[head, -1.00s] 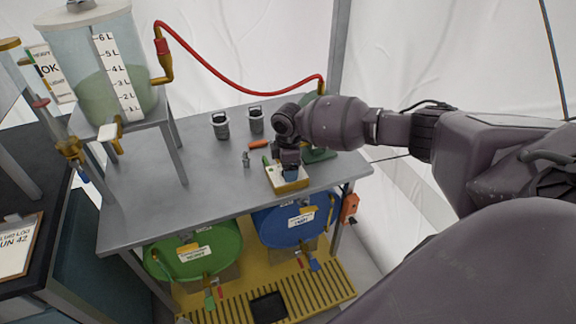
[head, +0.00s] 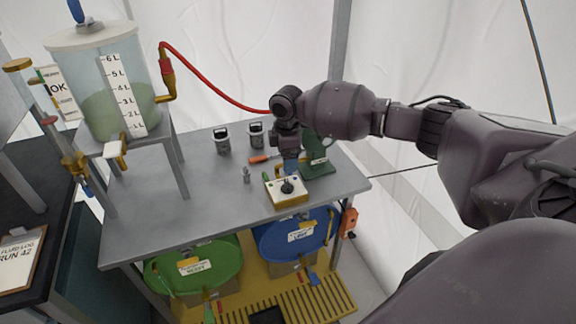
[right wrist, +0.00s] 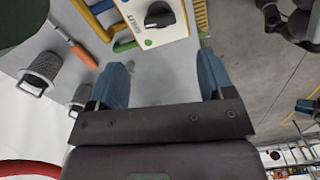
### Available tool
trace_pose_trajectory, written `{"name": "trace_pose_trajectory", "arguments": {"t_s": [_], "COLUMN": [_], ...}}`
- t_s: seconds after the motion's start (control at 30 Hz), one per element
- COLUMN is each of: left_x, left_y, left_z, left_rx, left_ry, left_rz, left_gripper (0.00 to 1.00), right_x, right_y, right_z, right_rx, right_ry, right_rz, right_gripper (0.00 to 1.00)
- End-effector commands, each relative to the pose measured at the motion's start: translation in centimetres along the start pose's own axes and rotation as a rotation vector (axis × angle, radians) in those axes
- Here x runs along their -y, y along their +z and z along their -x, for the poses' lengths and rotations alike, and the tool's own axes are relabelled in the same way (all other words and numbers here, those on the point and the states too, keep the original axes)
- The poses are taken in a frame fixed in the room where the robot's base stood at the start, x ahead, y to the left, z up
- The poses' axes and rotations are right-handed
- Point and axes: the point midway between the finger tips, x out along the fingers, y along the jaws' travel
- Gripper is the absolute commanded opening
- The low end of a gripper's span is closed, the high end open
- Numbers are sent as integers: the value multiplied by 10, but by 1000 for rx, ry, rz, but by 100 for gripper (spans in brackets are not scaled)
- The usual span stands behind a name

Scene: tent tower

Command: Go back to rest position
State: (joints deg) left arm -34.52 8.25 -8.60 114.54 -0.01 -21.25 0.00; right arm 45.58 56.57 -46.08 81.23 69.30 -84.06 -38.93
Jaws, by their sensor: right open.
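My right gripper (head: 291,165) reaches in from the right over the grey table (head: 215,195). In the right wrist view the right gripper (right wrist: 165,85) is open, its two blue fingers wide apart with nothing between them. A cream box with a black knob (head: 287,190) sits on the table just in front of the gripper. The box also shows beyond the fingertips in the right wrist view (right wrist: 150,22), and the gripper is apart from it. My left gripper is not in view.
A tank (head: 100,80) with a red hose (head: 215,90) is at the left. Green (head: 190,265) and blue (head: 290,235) drums lie below.

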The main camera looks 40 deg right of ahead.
Motion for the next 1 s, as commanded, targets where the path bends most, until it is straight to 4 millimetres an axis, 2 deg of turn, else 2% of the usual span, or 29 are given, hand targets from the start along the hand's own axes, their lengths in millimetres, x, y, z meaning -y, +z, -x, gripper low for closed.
{"name": "trace_pose_trajectory", "arguments": {"t_s": [0.1, 0.3, 0.77, 0.93, 1.0], "left_x": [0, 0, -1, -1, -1], "left_y": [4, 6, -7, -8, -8], "left_z": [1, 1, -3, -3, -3], "left_rx": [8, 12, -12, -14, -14], "left_ry": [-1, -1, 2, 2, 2], "left_rz": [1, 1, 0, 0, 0], "left_gripper": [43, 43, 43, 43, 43], "right_x": [0, 0, 0, -19, -31], "right_y": [0, 0, 0, -12, -22], "right_z": [8, 9, 9, 12, 21], "right_rx": [1, 1, -1, -68, -114], "right_ry": [0, -1, 1, 127, 222], "right_rz": [0, 0, -17, -106, -128], "right_gripper": [74, 74, 74, 74, 74]}}
